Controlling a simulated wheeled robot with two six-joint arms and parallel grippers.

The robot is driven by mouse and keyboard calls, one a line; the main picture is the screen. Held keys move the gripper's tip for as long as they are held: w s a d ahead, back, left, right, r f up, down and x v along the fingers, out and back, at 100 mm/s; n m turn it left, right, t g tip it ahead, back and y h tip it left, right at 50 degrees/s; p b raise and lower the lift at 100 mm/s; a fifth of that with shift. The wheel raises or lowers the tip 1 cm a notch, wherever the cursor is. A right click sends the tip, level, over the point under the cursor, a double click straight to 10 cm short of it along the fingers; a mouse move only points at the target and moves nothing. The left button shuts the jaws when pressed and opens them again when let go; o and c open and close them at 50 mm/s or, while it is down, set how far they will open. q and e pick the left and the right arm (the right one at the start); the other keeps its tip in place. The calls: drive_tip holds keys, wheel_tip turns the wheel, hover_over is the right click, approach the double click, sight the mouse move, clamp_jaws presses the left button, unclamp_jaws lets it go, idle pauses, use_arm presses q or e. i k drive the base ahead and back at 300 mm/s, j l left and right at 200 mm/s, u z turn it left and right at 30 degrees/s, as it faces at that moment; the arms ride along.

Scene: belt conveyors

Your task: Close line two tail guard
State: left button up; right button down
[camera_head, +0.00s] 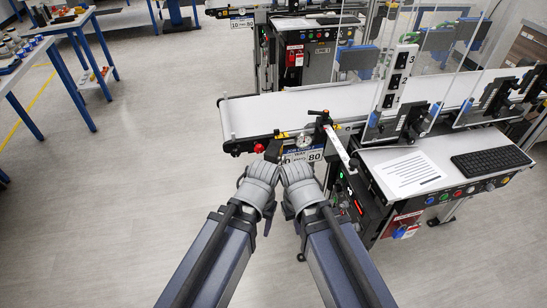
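The near belt conveyor (275,113) has a white belt, and its left end stands free with a black edge. The far one carries a LINE 1 label; no line two label is readable on the near one. I cannot pick out a separate tail guard for sure. A red knob (258,148) and a black bracket sit low on the near conveyor's front side. My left gripper (262,172) and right gripper (295,170) are side by side just in front of this side. Their fingers are small and partly hidden, so opening and contact are unclear.
A control desk (412,170) with a paper sheet and black keyboard (490,160) stands to the right. Clear upright panels (440,45) rise over the near conveyor. The far conveyor (290,22) is behind. Blue-legged benches (45,42) stand at left; the floor between is free.

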sight(274, 153)
drive_tip(key=k+j+z, duration=0.2)
drive_tip(key=z, duration=0.15)
drive_tip(key=k+j+z, duration=0.3)
drive_tip(key=k+z, duration=0.15)
drive_tip(key=z, duration=0.2)
